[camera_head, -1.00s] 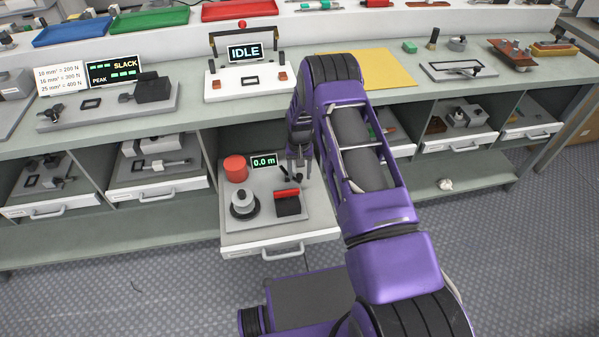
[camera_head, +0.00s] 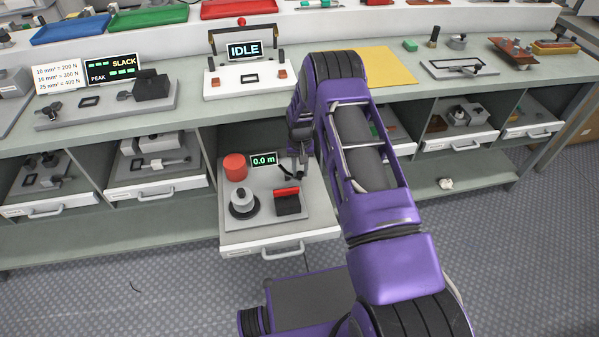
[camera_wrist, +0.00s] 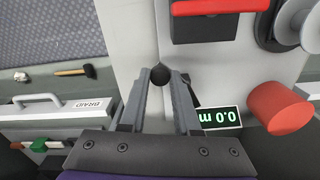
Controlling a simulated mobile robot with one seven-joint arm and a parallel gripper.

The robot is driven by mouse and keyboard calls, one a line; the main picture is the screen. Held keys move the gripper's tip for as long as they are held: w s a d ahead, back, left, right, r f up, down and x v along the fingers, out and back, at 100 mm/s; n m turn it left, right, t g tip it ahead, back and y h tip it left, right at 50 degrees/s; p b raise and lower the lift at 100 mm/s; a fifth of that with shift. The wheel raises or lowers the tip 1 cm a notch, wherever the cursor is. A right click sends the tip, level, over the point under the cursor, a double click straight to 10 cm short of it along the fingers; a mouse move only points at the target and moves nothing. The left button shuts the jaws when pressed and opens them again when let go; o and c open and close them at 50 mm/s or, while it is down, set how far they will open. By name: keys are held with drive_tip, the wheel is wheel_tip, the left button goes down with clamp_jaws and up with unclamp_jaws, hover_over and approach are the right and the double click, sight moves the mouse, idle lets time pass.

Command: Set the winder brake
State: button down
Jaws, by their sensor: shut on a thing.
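The winder sits on a grey plate (camera_head: 262,220) in the pulled-out drawer, with a spool (camera_head: 243,203), a black block with a red top (camera_head: 287,203) and a small display (camera_head: 264,160) reading 0.0 m. A short black brake lever (camera_head: 286,172) stands near the plate's back right. My gripper (camera_head: 297,172) points down at it. In the wrist view, my gripper (camera_wrist: 161,76) is shut on the lever's round black knob (camera_wrist: 160,75), between the fingertips. Most of the lever's shaft is hidden. The red-topped block (camera_wrist: 215,8) is ahead of the fingers.
A red cylinder (camera_head: 235,167) stands at the plate's back left and shows right of the display in the wrist view (camera_wrist: 279,108). The worktop edge overhangs behind the drawer (camera_head: 282,246). Closed-in bays with other drawers (camera_head: 157,189) flank it. A white tester reading IDLE (camera_head: 246,80) stands above.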

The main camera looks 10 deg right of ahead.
drive_tip(key=n+b, duration=0.1)
drive_tip(key=b, duration=0.1)
drive_tip(key=w+d+n+b, duration=0.1)
drive_tip(key=n, duration=0.1)
drive_tip(key=shift+w+f+b, duration=0.2)
drive_tip(key=shift+f+b, duration=0.05)
drive_tip(key=shift+b, duration=0.1)
drive_tip(key=n+b, duration=0.1)
drive_tip(key=w+n+b, duration=0.1)
drive_tip(key=shift+w+d+r+n, duration=0.1)
drive_tip(key=shift+d+n, duration=0.1)
drive_tip(key=shift+n, duration=0.2)
drive_tip(key=shift+w+d+r+n+b, duration=0.15)
drive_tip(key=shift+w+n+b, duration=0.4)
drive_tip(key=shift+n, duration=0.65)
drive_tip(key=shift+w+n, duration=0.35)
drive_tip(key=shift+n, duration=0.4)
drive_tip(key=shift+w+n, duration=0.35)
drive_tip(key=shift+n, duration=0.4)
drive_tip(key=c, duration=0.6)
unclamp_jaws()
